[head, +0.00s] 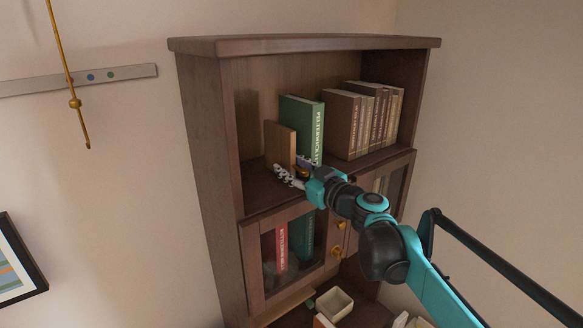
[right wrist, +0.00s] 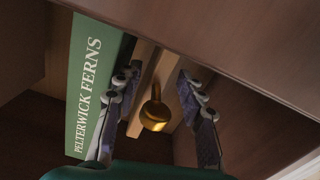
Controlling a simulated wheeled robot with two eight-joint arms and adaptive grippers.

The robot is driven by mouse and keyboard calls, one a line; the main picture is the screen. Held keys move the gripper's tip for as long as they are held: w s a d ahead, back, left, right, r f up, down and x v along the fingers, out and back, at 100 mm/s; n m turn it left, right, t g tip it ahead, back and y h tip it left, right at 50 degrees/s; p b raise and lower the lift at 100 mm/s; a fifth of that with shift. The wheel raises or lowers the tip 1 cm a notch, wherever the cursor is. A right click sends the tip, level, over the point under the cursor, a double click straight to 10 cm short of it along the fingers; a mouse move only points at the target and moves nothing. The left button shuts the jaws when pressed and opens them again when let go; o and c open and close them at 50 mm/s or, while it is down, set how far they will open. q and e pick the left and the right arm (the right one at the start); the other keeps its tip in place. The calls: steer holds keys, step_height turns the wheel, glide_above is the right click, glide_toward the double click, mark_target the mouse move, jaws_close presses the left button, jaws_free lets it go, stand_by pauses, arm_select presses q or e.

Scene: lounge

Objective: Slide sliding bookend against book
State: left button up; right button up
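The wooden bookend (head: 280,145) stands upright on the open shelf, left of the green book (head: 309,117), which stands upright. In the right wrist view the green book (right wrist: 90,85) is at left, and the bookend (right wrist: 143,72) is right of it with a brass knob (right wrist: 155,115). A gap between book and bookend is hard to judge. My right gripper (head: 294,170) is at the shelf's front edge. Its two fingers (right wrist: 155,100) are spread on either side of the knob with space on both sides. My left gripper is not in view.
Several brown and tan books (head: 362,118) stand right of the green book. The dark bookcase (head: 208,150) has glass doors (head: 292,250) below the shelf. A small pale box (head: 334,304) stands lower down. A brass rod (head: 68,75) hangs at left.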

steer(key=shift+s+d, duration=0.3)
steer(key=shift+d, duration=0.1)
steer(key=v, duration=1.1)
steer(key=shift+s+a, duration=0.1)
